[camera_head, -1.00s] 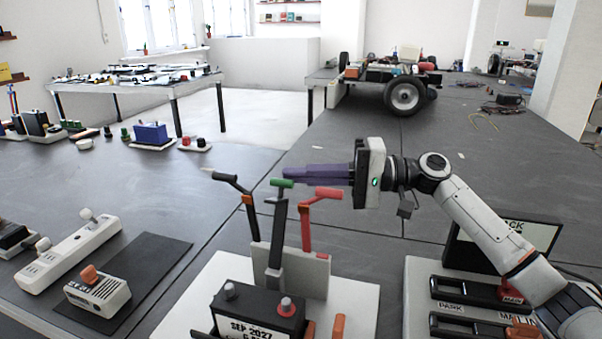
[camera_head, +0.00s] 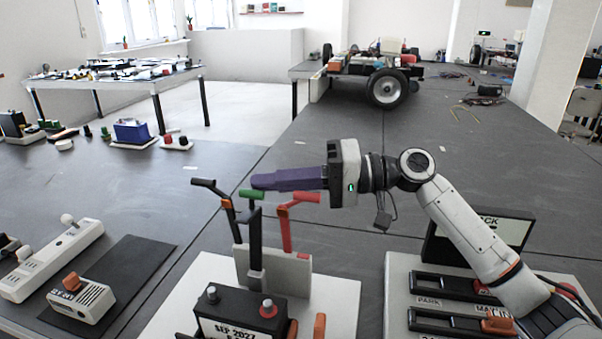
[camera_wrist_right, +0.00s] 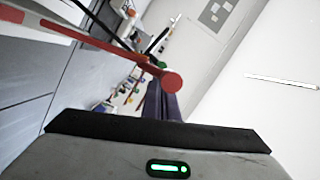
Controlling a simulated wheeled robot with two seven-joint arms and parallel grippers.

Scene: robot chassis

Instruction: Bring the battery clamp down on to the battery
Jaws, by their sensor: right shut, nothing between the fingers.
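The black battery (camera_head: 240,318), labelled SEP 2027, stands on a pale base at the bottom of the head view, its lower part cut off. Just behind it rises a dark upright lever with a green handle (camera_head: 251,194), which looks like the clamp lever. A black-handled lever (camera_head: 204,183) is to its left and a red-handled lever (camera_head: 305,198) to its right. My right gripper (camera_head: 256,181) is shut and empty, its purple fingers pointing left, tips just above or behind the green handle; contact is unclear. The wrist view shows the fingers (camera_wrist_right: 160,103) partly behind the red handle (camera_wrist_right: 171,82).
A panel with black sliders (camera_head: 455,283) stands at right under my right arm. A white strip (camera_head: 55,262) and a small white box (camera_head: 83,302) lie at left, the box on a dark mat (camera_head: 130,265). A wheeled chassis (camera_head: 375,72) is far back.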

